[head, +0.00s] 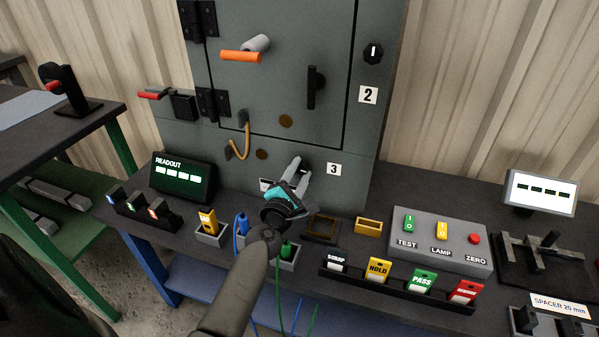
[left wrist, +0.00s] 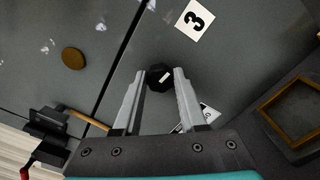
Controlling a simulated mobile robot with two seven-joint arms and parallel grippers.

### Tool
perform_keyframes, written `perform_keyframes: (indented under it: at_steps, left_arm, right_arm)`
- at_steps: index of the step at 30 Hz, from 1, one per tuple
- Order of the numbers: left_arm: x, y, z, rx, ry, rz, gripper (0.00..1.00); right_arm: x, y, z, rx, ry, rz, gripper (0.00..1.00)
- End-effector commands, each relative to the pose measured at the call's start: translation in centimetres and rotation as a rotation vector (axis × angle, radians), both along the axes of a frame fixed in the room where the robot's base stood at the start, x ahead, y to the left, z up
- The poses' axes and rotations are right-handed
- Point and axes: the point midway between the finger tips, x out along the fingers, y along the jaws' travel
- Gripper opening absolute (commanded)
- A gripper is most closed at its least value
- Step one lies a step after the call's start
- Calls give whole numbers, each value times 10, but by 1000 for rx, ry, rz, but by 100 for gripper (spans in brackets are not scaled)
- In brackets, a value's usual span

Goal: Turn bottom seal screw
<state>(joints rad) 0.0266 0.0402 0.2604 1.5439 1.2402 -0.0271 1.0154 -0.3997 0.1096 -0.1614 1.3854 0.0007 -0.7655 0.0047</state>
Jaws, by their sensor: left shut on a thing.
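The bottom seal screw is a black knob (left wrist: 159,78) with a small white mark, on the grey cabinet front (head: 190,140) beside the label 3 (head: 334,169). In the left wrist view it sits between the two pale fingers of my left gripper (left wrist: 163,86), which is shut on it. In the head view my left gripper (head: 297,172) reaches the cabinet's lower front just left of the label, and the fingers and wrist hide the screw. The label also shows in the left wrist view (left wrist: 195,19). My right gripper is not in view.
Above are an orange-ended handle (head: 241,56), a black door handle (head: 315,87) and a knob (head: 373,53) by label 2. A yellow-brown cable loop (head: 243,135) hangs left. A readout (head: 183,181), several coloured tags and a button box (head: 437,241) crowd the bench below my wrist.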

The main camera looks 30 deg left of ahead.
Motion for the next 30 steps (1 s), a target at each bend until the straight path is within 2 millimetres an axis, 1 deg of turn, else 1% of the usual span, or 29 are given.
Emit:
perform_keyframes:
  at_steps: [6, 12, 29, 30]
  left_arm:
    - [1, 0, 2, 125, 27, -1, 0]
    - [1, -1, 2, 189, 40, -1, 0]
    - [1, 0, 2, 214, 46, 0, 0]
    - [1, 0, 2, 213, 46, 0, 44]
  right_arm:
    - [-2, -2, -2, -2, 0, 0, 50]
    - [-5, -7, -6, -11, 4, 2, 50]
    - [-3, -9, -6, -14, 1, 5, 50]
    - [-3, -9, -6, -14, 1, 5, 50]
